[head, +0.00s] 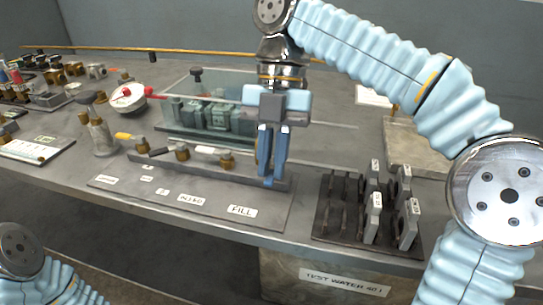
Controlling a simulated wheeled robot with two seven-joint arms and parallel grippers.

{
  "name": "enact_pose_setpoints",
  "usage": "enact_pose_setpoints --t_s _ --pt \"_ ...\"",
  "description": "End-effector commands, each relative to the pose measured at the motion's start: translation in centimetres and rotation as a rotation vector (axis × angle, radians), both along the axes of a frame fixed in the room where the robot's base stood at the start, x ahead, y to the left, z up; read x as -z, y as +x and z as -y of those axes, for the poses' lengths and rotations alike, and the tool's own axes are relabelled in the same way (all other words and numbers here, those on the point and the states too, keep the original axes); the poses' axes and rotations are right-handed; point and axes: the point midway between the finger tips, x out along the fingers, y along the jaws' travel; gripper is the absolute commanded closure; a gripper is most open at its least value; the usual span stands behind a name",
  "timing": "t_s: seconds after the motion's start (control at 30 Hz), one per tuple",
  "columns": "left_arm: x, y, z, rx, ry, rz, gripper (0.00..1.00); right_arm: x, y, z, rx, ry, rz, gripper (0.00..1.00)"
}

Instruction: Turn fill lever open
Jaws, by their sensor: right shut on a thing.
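My right gripper (271,172) points down over the right end of a grey valve manifold (200,168), behind the plate's FILL label (241,211). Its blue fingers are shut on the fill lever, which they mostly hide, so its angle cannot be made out. Several brass valves sit along the manifold to the left, one (227,159) just left of the gripper. A yellow lever (125,136) shows at the far left valve. My left gripper is out of view; only part of the left arm shows at the bottom left.
A dark rack (330,222) with upright tagged plates stands right of the manifold. Behind the manifold is a clear-walled tank (245,85) with greenish blocks. A white round gauge with red parts (128,97) stands left.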

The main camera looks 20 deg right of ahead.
Motion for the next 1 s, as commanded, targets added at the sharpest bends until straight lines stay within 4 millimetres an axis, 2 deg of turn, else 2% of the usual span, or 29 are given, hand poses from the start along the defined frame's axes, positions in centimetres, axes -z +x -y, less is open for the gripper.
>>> enact_pose_setpoints --t_s 0.3,0.33,0.5,1.0 --pt "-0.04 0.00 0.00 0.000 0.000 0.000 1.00 -0.12 0.02 0.05 -0.001 0.001 0.004 1.00" --pt "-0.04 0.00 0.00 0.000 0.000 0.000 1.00 -0.12 0.02 0.05 -0.001 0.001 0.004 0.83" --pt "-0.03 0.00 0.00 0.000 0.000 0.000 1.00 -0.08 0.01 0.03 -0.001 0.000 0.002 0.60" --pt "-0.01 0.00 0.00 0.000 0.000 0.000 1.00 -0.03 0.01 -0.03 0.014 0.000 0.001 0.60"
